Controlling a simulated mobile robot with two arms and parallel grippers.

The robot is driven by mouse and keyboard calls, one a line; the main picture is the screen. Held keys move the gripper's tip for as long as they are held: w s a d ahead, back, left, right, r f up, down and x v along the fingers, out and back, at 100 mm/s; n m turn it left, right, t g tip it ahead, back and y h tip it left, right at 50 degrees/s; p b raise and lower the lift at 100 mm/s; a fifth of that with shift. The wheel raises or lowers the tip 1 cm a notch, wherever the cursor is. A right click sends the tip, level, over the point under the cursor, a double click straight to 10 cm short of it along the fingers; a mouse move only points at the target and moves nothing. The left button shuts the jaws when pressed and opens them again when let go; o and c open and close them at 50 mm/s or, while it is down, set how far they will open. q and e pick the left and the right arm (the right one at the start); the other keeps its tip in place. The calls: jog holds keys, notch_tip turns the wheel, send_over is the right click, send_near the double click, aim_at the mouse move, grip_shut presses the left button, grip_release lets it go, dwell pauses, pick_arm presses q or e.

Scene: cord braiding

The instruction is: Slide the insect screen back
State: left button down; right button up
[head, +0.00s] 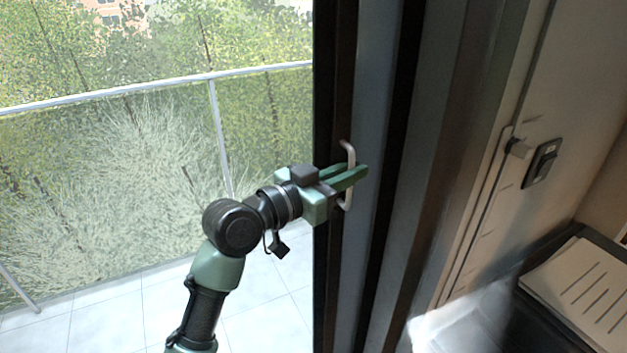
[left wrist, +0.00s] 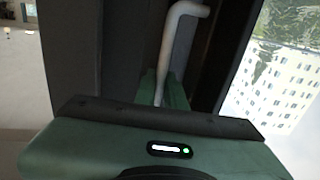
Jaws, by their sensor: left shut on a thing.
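The insect screen's dark frame (head: 324,100) stands upright in the middle of the head view, at the edge of the opening. A pale bar handle (head: 348,153) is fixed on the dark upright. My left gripper (head: 355,178) is shut on the handle, its green fingers across the middle of the bar. In the left wrist view the handle (left wrist: 176,38) runs down between the green fingers (left wrist: 160,92), and its lower part is hidden. The screen's mesh cannot be made out. My right gripper is not in view.
A balcony with a tiled floor (head: 120,325) and metal railing (head: 150,90) lies beyond the opening, with trees behind. On the right are a wall with a black switch (head: 541,163) and a dark surface holding a pale slotted panel (head: 585,290).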

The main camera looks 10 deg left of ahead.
pick_arm(q)
jog(key=x, duration=0.3)
jog(key=shift+d, duration=0.5)
jog(key=shift+r, duration=0.1)
jog(key=c, duration=1.8)
grip_release()
jog(key=shift+o, duration=0.2)
jog(key=b+v, duration=0.2)
jog(key=v, duration=0.5)
jog(key=shift+s+a, duration=0.25)
jog(key=shift+s, duration=0.05)
